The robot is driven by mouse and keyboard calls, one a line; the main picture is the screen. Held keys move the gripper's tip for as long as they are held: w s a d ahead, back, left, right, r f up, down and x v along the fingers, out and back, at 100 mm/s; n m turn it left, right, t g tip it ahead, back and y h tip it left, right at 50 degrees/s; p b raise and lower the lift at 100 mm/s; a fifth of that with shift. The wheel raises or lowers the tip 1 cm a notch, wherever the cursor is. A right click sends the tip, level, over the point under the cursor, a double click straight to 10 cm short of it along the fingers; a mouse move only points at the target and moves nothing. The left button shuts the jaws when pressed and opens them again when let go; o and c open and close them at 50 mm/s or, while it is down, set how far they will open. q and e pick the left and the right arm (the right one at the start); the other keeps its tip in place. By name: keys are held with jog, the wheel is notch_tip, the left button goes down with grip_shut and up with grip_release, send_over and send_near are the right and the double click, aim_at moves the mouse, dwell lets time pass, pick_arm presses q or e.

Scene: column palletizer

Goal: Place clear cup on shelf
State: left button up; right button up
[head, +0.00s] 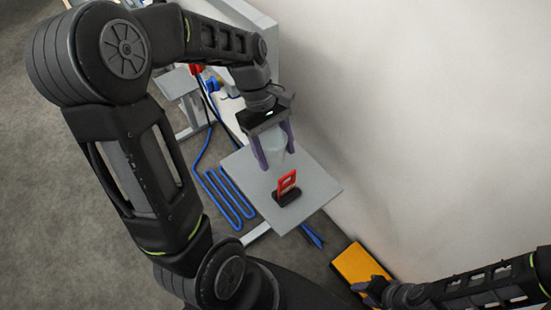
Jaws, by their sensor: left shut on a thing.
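A clear cup (274,150), pale and see-through, is between the two purple-grey fingers of my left gripper (274,152). The gripper is shut on it and points down over the back part of a small square grey shelf top (318,188). Whether the cup's bottom touches the grey surface cannot be told. My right gripper (370,290) is at the bottom right, by an orange box, away from the cup; its fingers are too small and dark to read.
A red upright piece (287,182) on a black base (287,197) stands on the grey top, in front of the cup. Blue hose (228,197) lies on the floor at left. The orange box (358,263) is by the wall (420,120). The grey top's right side is clear.

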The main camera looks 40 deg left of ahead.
aim_at(275, 160)
pick_arm(q)
jog(key=shift+f, duration=1.85)
jog(key=shift+f, duration=0.2)
jog(key=o, duration=1.3)
jog(key=shift+r, duration=0.2)
jog(key=v, duration=1.2)
